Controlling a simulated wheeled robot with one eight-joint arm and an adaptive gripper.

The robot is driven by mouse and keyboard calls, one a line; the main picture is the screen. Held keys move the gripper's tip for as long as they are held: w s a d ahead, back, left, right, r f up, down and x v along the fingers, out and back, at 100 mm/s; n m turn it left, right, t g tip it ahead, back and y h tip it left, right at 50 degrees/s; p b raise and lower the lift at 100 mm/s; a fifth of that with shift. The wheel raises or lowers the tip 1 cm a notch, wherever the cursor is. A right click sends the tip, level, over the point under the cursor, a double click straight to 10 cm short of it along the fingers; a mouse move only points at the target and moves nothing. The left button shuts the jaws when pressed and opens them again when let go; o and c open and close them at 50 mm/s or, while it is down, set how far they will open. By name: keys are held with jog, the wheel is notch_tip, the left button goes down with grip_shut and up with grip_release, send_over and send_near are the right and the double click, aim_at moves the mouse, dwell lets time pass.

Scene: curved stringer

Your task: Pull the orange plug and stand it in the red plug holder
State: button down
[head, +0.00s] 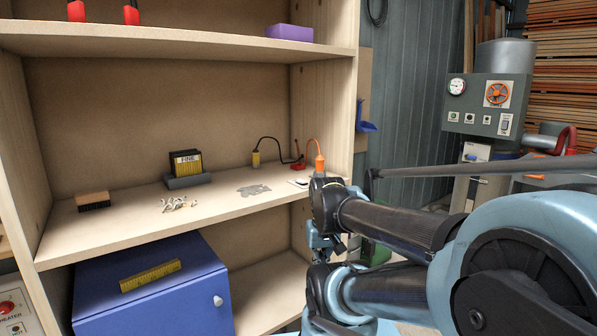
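The orange plug (319,163) stands upright near the right end of the middle shelf, its orange cord arching left from its top. Just left of it is a small red object (299,163), which may be the red plug holder; its details are too small to tell. A yellow plug (255,159) with a black cord stands further left. My arm's wrist is in front of the shelf's right end, just below the orange plug in the picture. What seems to be my gripper (322,246) hangs below the wrist, partly hidden and apart from the plug. Its fingers cannot be made out.
The middle shelf (235,215) also bears a brush (93,201), a black-and-yellow block in a grey stand (187,168), pale loose pieces (178,204) and a flat grey patch (253,190). The right side panel (342,100) stands close beside the orange plug. A blue cabinet (150,300) stands below.

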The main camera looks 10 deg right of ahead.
jog(key=c, duration=1.8)
grip_release()
jog(key=shift+s+r, duration=0.25)
jog(key=o, duration=0.5)
jog(key=shift+a+r+m, duration=0.2)
jog(key=shift+r+m, duration=0.05)
jog(key=shift+m, duration=0.05)
jog(key=shift+o, duration=1.2)
jog(key=w+a+r+m+t+y, duration=0.1)
jog(key=w+a+r+m+y, duration=0.2)
jog(key=w+m, duration=0.4)
jog(key=w+r+y, duration=0.1)
jog(key=w, duration=0.2)
jog(key=shift+w+a+r, duration=0.2)
jog(key=shift+w, duration=0.2)
jog(key=m+t+y, duration=0.4)
jog(key=m+t, duration=0.9)
jog(key=m, duration=1)
send_near(323, 164)
jog(key=x, duration=0.6)
jog(key=shift+w+r, duration=0.1)
jog(key=shift+w, duration=0.3)
jog(key=shift+a+x, duration=0.25)
jog(key=shift+x, duration=2.4)
